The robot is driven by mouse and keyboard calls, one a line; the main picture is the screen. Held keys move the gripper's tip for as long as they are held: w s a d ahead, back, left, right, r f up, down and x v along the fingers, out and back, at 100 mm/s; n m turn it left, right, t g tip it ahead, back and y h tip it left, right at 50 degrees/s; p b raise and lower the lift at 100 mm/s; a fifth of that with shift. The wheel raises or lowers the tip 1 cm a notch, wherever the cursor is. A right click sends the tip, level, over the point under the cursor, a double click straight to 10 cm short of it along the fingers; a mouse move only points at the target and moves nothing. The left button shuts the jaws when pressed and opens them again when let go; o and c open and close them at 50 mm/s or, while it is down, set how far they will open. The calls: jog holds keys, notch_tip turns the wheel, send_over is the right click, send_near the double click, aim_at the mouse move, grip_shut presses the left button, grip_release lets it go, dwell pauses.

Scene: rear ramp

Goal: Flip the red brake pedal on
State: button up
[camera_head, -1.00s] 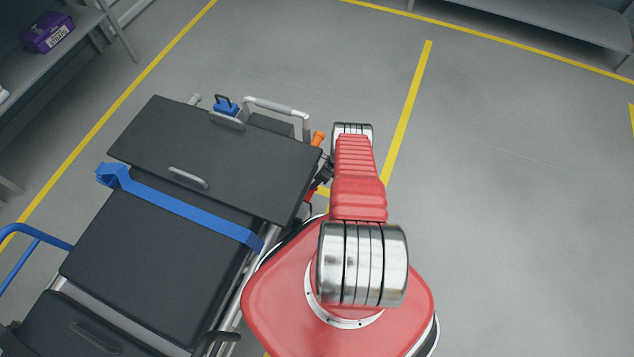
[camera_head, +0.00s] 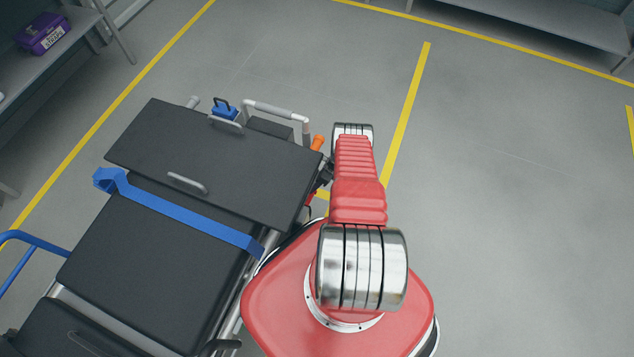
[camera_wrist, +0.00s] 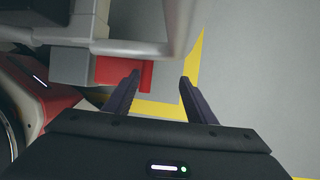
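My gripper (camera_wrist: 158,82) is open and empty in the wrist view, with two dark fingers spread apart and pointing up the picture. A red flat piece (camera_wrist: 124,72), which looks like the brake pedal, sits just beyond the left finger, under the grey frame. The left fingertip overlaps its lower part in the picture; I cannot tell whether they touch. In the head view a small red piece (camera_head: 310,198) shows at the stretcher's right edge, mostly hidden by my arm. The gripper's fingers are hidden there.
The black stretcher (camera_head: 140,240) with a blue strap (camera_head: 190,218) fills the left. An orange knob (camera_head: 317,142) and a grey rail (camera_head: 275,108) are at its far end. In the wrist view a grey bar (camera_wrist: 120,47) runs above the red piece. Open floor (camera_head: 500,220) lies to the right.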

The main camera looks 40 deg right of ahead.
jog(key=shift+s+a+f, duration=0.45)
jog(key=shift+s+a, duration=0.05)
jog(key=shift+a, duration=0.25)
jog(key=shift+s+a+f, duration=0.4)
jog(key=shift+s+a, duration=0.05)
jog(key=shift+a, duration=0.25)
jog(key=shift+v, duration=1.1)
jog(key=w+d+v, duration=0.2)
jog(key=v, duration=1.1)
jog(key=shift+d+r, duration=0.2)
jog(key=shift+w, duration=0.1)
